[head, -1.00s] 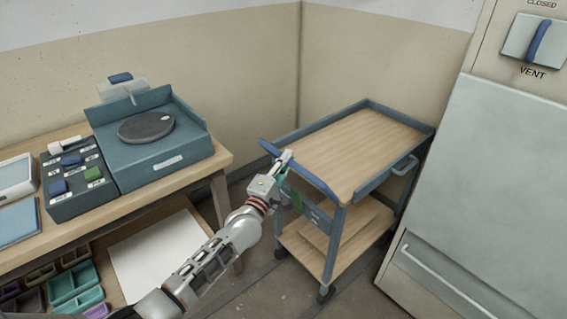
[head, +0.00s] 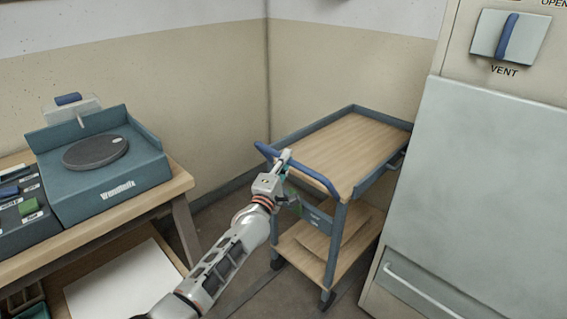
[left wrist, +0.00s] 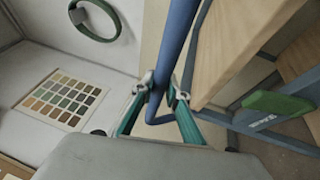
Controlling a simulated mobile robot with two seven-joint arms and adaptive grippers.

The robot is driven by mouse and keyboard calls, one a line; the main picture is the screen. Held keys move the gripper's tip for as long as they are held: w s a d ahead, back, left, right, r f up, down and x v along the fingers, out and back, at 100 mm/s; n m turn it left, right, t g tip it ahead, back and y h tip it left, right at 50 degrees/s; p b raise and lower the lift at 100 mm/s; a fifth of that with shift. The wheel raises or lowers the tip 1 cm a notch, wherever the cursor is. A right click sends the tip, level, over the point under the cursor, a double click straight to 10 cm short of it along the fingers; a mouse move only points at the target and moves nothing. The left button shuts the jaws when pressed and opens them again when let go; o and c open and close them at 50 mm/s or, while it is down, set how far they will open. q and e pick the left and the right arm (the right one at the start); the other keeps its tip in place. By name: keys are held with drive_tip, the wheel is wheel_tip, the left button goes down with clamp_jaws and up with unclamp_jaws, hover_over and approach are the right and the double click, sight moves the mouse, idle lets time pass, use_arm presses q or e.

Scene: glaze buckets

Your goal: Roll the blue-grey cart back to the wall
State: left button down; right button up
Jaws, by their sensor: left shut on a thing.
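The blue-grey cart (head: 362,145) has a wooden top, a lower wooden shelf (head: 330,240) and dark casters. It stands upright near the room corner, beside the pale cabinet. Its blue handle bar (head: 316,177) is on the side towards me. My left gripper (head: 284,161) is shut on this bar near its left part. In the left wrist view the two fingertips (left wrist: 163,93) close around the bar (left wrist: 177,45). A green tab (left wrist: 280,104) shows on the cart's end below the handle. My right gripper is not in view.
A wooden bench (head: 160,196) with a blue-grey scale (head: 105,170) stands on the left. The pale cabinet (head: 480,190) with a VENT knob is close to the cart's right side. Beige walls (head: 340,75) meet behind the cart. Some floor is free between bench and cart.

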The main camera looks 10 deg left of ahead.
use_arm(q)
drive_tip(key=shift+d+r, duration=0.1)
drive_tip(key=shift+r, duration=0.1)
drive_tip(key=c, duration=2.4)
unclamp_jaws()
drive_tip(key=o, duration=0.4)
drive_tip(key=shift+w+d, duration=0.1)
drive_tip(key=shift+w, duration=0.1)
drive_tip(key=shift+o, duration=0.2)
drive_tip(key=shift+f, duration=0.15)
drive_tip(key=shift+s+f, duration=0.25)
drive_tip(key=shift+s, duration=0.25)
drive_tip(key=v, duration=1.1)
drive_tip(key=shift+r, duration=0.2)
